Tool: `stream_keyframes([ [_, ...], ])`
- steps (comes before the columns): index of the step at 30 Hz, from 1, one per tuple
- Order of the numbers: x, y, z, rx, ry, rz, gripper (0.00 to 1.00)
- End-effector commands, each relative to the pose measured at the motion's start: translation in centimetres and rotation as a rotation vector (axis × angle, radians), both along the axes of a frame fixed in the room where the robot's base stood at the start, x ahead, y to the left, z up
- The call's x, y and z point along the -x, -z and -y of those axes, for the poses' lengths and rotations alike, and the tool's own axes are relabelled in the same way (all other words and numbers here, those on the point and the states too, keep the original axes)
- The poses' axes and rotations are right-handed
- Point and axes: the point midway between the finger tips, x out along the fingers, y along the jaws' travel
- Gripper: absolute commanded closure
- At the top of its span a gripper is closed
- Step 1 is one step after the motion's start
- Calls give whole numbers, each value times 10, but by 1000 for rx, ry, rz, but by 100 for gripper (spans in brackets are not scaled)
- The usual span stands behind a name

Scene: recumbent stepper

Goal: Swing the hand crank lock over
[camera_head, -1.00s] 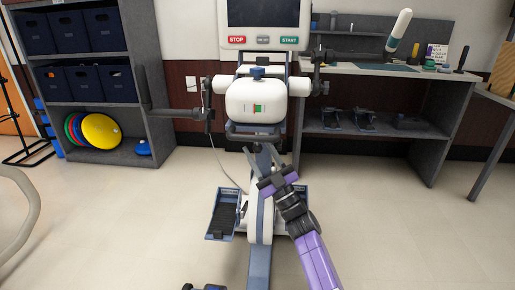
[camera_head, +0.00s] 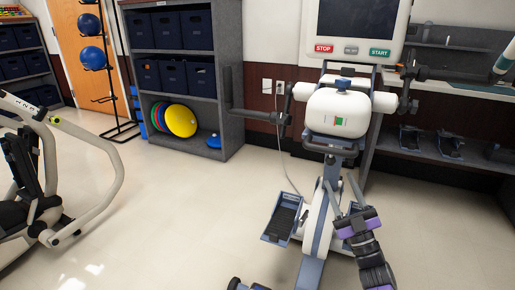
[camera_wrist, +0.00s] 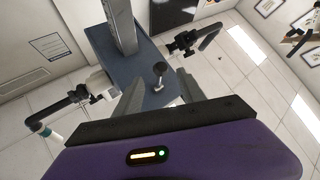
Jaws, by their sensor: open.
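The recumbent stepper has a white rounded housing (camera_head: 338,113) below its screen (camera_head: 362,20). A dark hand crank with a handle (camera_head: 229,92) sticks out on the left, and another crank (camera_head: 405,101) is on the right. In the wrist view, a small dark ball-topped lever (camera_wrist: 160,70) stands on a blue-grey surface, between the two crank arms; it may be the lock, but I cannot be sure. My gripper (camera_head: 346,189) is open and empty, below and in front of the housing. Its fingers (camera_wrist: 162,92) frame the lever's base in the wrist view, apart from it as far as I can tell.
A pedal (camera_head: 284,220) sits low on the stepper's left. A shelf unit (camera_head: 230,127) with bins and discs stands behind left. Another exercise machine (camera_head: 45,185) is at far left. The floor between the machines is clear.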

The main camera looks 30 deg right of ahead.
Motion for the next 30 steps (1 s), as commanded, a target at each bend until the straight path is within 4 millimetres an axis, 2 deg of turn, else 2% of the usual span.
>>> stream_keyframes([
  [7,-2,2,6,-3,29,-14,53],
  [10,1,-16,17,-15,78,3,53],
  [12,11,-20,18,-36,108,2,53],
  [14,21,-16,13,-61,123,-10,53],
  [20,56,8,-23,-146,131,-76,53],
  [30,140,60,-116,-323,64,-285,53],
])
